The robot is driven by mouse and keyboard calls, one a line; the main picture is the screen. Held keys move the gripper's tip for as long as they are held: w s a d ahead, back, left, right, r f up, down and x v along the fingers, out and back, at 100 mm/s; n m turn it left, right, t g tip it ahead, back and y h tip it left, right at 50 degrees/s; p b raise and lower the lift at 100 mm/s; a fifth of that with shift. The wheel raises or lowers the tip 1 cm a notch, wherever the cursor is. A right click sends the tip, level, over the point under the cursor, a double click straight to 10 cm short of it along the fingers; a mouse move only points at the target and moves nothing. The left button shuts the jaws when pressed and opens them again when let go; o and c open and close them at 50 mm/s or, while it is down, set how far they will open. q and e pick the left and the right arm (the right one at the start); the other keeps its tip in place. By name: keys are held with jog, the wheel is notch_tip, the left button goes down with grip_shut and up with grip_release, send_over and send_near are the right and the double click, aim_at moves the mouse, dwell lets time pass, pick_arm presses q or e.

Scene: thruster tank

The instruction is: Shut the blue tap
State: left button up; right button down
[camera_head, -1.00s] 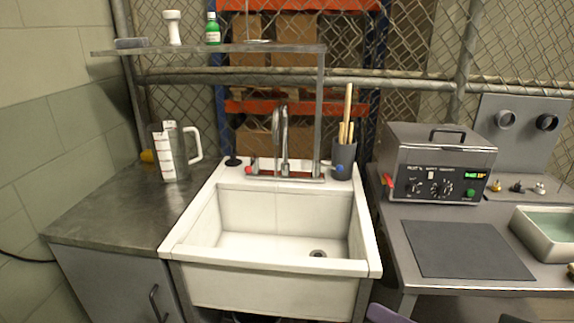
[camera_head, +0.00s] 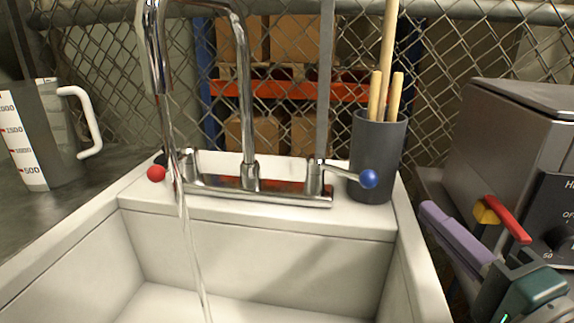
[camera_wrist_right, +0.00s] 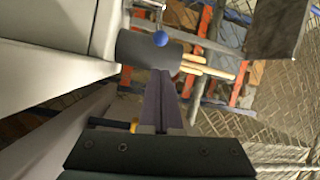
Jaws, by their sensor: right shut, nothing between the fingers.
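The blue tap (camera_head: 368,178) is a metal lever with a blue ball end, at the right of the chrome mixer (camera_head: 262,190) on the sink's back ledge. Its lever points right, in front of the grey cup. The blue ball also shows in the right wrist view (camera_wrist_right: 161,39). Water (camera_head: 188,240) runs from the spout into the sink. My right gripper (camera_head: 430,210) is shut and empty, right of the sink rim, apart from the blue ball and to its right. Its purple fingers (camera_wrist_right: 162,82) point toward the cup and ball in the wrist view. My left gripper is out of view.
A grey cup (camera_head: 375,150) with wooden sticks stands right behind the blue ball. The red tap (camera_head: 156,173) is at the mixer's left. A heater box (camera_head: 525,140) with a red-handled valve (camera_head: 508,220) is close to my right gripper. A measuring jug (camera_head: 40,135) stands left.

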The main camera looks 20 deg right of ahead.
aim_at(339, 170)
jog(key=shift+w+d+f, duration=0.1)
jog(key=shift+w+d, duration=0.05)
jog(key=shift+w, duration=0.45)
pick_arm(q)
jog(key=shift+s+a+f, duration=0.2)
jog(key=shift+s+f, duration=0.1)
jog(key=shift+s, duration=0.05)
pick_arm(e)
jog(key=w, duration=0.8)
jog(key=shift+w+d+r, duration=0.15)
jog(key=shift+d+r, duration=0.15)
jog(key=shift+d, duration=0.15)
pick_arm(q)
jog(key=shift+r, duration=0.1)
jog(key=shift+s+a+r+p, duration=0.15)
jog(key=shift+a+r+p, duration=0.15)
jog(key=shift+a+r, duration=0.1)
pick_arm(e)
jog(key=shift+s+a+m+h, duration=0.25)
jog(key=shift+a+m+h, duration=0.25)
jog(key=shift+h, duration=0.3)
